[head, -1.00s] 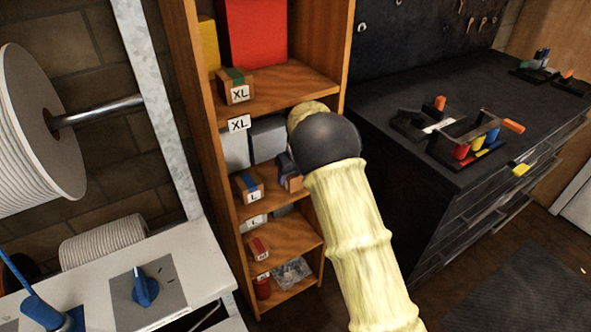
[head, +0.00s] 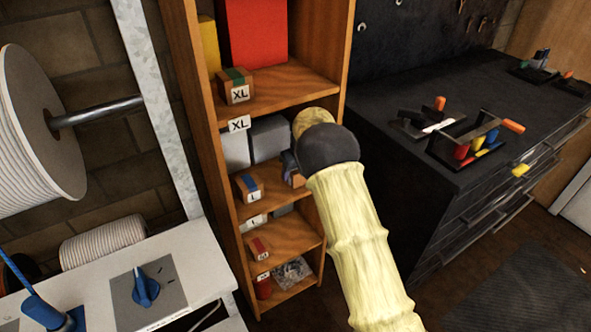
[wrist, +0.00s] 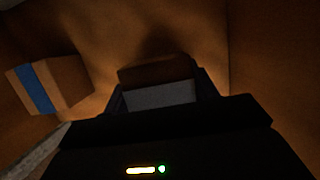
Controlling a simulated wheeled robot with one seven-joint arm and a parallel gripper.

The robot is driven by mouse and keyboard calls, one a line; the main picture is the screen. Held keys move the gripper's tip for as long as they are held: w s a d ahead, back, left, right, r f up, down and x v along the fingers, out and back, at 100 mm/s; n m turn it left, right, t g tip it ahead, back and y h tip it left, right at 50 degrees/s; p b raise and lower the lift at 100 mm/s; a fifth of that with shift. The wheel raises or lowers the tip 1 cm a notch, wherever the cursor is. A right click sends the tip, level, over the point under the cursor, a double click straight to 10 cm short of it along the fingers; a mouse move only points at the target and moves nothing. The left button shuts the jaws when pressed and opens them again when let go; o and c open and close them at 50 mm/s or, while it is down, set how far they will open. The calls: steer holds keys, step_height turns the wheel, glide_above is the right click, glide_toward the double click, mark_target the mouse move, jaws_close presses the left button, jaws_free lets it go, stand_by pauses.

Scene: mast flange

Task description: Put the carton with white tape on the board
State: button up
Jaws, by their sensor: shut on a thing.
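My gripper (wrist: 160,100) is shut on a brown carton (wrist: 158,72) inside the shelf unit. The carton's face towards the wrist camera carries a broad pale patch that looks like white tape, dim in the shadow. In the head view a small brown part of this carton (head: 297,180) shows below my dark wrist, at the blue-taped carton's shelf level. My arm hides most of the jaws there. I cannot tell for sure which thing is the board; a dark board with hanging tools (head: 420,30) is on the back wall.
A blue-taped carton (head: 249,186) stands just left of my gripper, also in the wrist view (wrist: 50,84). A green-taped carton (head: 236,86) is above, a red-taped one (head: 258,248) below. The shelf's right side panel (head: 322,55) is close. The dark workbench (head: 400,85) holds racks with coloured pieces.

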steer(key=shift+f, duration=0.2)
steer(key=shift+f, duration=0.3)
steer(key=o, duration=1.2)
steer(key=shift+o, duration=0.2)
steer(key=shift+r, duration=0.15)
steer(key=shift+r, duration=0.3)
steer(key=shift+v, duration=0.9)
steer(key=s+d+b, duration=0.1)
steer(key=s+d, duration=0.5)
steer(key=s, duration=0.4)
steer(key=shift+d, duration=0.35)
steer(key=shift+w+f, duration=0.1)
